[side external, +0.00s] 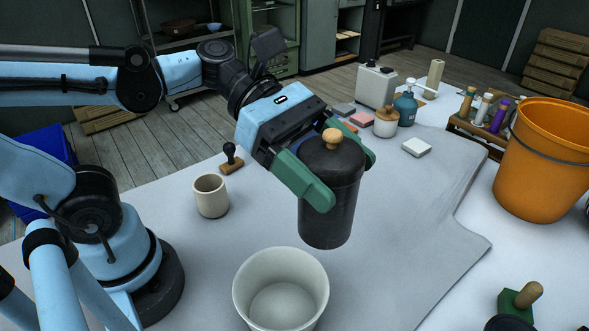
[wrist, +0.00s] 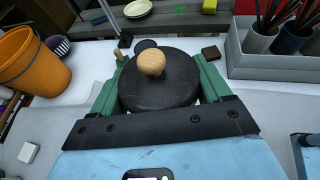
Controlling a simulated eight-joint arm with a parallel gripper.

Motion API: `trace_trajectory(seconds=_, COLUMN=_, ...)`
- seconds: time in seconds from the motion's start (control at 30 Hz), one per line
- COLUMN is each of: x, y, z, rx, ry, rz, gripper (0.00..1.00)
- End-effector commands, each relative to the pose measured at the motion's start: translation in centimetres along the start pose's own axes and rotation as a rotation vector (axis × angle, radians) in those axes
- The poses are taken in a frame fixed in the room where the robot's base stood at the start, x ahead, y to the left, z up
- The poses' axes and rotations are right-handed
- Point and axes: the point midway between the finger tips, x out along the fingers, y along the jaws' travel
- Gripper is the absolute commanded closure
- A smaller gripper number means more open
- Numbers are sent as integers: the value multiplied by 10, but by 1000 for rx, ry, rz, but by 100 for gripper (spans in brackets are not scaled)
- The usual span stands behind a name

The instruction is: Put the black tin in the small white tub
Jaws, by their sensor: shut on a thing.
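The black tin (side external: 331,205) is a dark cylinder with a lid and a round wooden knob. My gripper (side external: 343,185) is shut on it, with one green finger on each side. The tin is upright or nearly so and held above the table. In the wrist view, the lid of the tin (wrist: 160,88) fills the space between the green fingers of my gripper (wrist: 158,85). The small white tub (side external: 281,292) stands open and empty on the table, below and a little left of the tin in the side view. The tub is not visible in the wrist view.
A beige cup (side external: 211,196) and a wooden-handled stamp (side external: 231,160) stand left of the tin. An orange bucket (side external: 545,165) stands at the right. A blue bottle (side external: 405,108) and a lidded jar (side external: 386,123) stand behind. The cloth right of the tin is clear.

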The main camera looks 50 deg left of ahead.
Motion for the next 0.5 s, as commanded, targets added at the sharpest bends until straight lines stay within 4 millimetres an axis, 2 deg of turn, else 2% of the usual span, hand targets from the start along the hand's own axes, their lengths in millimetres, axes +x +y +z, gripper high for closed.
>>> trace_trajectory(seconds=0.2, x=-11, y=-25, z=-3, rx=0, ry=-1, rz=0, gripper=98)
trace_trajectory(seconds=0.5, x=-12, y=-35, z=-12, rx=1, ry=-1, rz=-2, gripper=98)
